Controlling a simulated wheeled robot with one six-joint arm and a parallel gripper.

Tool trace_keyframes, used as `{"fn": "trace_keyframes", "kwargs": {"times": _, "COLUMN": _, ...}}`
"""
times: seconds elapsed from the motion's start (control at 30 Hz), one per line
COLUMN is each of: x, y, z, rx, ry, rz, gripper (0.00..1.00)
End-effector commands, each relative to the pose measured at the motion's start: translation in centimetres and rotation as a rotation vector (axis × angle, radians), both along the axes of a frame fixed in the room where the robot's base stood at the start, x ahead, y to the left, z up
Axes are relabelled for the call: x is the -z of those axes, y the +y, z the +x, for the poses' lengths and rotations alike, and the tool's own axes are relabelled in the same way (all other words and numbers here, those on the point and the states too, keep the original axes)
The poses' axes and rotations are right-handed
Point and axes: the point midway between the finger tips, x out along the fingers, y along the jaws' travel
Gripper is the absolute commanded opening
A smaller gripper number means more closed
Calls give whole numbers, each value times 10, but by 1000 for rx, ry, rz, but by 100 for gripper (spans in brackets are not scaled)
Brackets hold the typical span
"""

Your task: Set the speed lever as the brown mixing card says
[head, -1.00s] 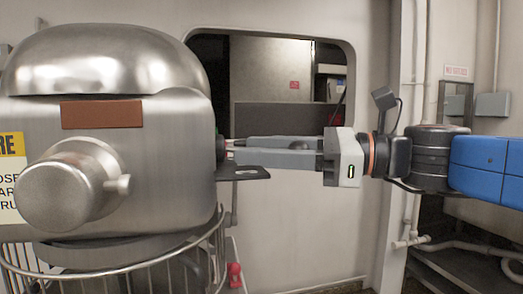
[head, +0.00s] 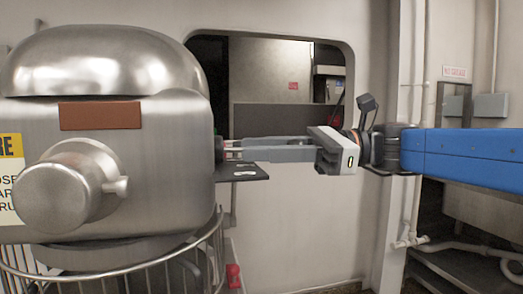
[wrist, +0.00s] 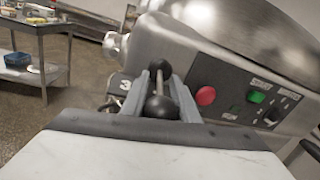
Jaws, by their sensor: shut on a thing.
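The steel mixer (head: 170,120) fills the left of the head view. My gripper (head: 230,149) reaches in from the right, above a dark plate (head: 245,171) with white marks on the mixer's side. In the wrist view, my gripper (wrist: 161,86) is shut on the speed lever (wrist: 159,106), a thin rod with black balls at its near and far ends. A "3" (wrist: 124,85) shows on the plate left of the fingers; other marks are hidden or unreadable. A brown plate (head: 100,115) on the mixer's front shows no readable text; I cannot tell whether it is the mixing card.
The wrist view shows a control panel with a red button (wrist: 206,95), a green button (wrist: 257,96) and a dial right of the fingers. A metal table (wrist: 38,28) with items stands at far left. A wire bowl guard (head: 120,272) hangs below the mixer head.

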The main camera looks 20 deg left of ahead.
Motion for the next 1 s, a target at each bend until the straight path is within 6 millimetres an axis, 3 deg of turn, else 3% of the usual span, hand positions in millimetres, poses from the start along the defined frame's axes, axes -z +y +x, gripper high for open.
{"fn": "trace_keyframes", "kwargs": {"times": 0.3, "x": 0, "y": 4, "z": 9, "rx": -128, "ry": 1, "rz": 0, "gripper": 0}}
{"fn": "trace_keyframes", "kwargs": {"times": 0.67, "x": 0, "y": 4, "z": 10, "rx": -141, "ry": 1, "rz": 0, "gripper": 0}}
{"fn": "trace_keyframes", "kwargs": {"times": 0.7, "x": 0, "y": 4, "z": 10, "rx": -141, "ry": 1, "rz": 0, "gripper": 30}}
{"fn": "trace_keyframes", "kwargs": {"times": 0.77, "x": 0, "y": 4, "z": 10, "rx": -141, "ry": 1, "rz": 0, "gripper": 44}}
{"fn": "trace_keyframes", "kwargs": {"times": 1.0, "x": 0, "y": 4, "z": 10, "rx": -140, "ry": 0, "rz": 1, "gripper": 46}}
